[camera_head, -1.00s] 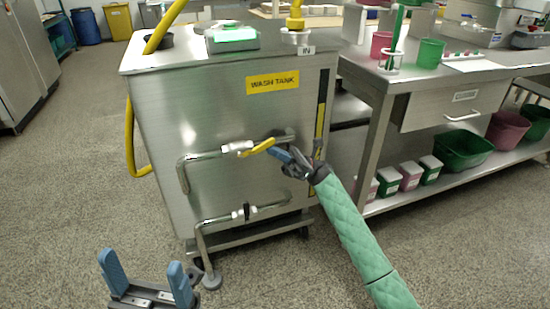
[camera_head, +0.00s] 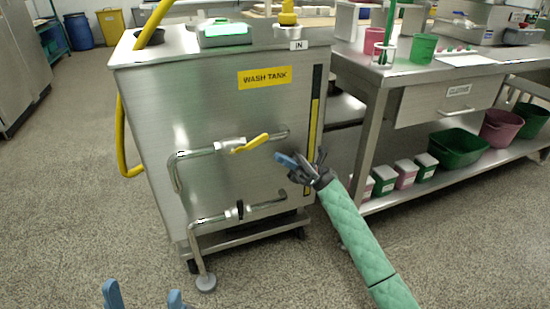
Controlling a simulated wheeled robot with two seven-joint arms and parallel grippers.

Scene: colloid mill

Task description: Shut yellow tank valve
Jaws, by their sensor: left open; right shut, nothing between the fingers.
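The yellow valve handle (camera_head: 251,143) sits on the upper pipe of the steel wash tank (camera_head: 225,110). It slants up to the right, roughly along the pipe. A second valve with a black handle (camera_head: 240,209) is on the lower pipe, its handle upright across the pipe. My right gripper (camera_head: 284,158), with a blue fingertip, is shut and empty, to the right of the yellow handle and apart from it. My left gripper (camera_head: 142,296) is open at the bottom edge, below and left of the tank, with only its blue fingertips in view.
A steel bench (camera_head: 390,72) stands right of the tank, with green and pink containers on it. Its lower shelf holds several boxes and tubs, including a green tub (camera_head: 457,148). A yellow hose (camera_head: 119,140) hangs on the tank's left. The floor at left is clear.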

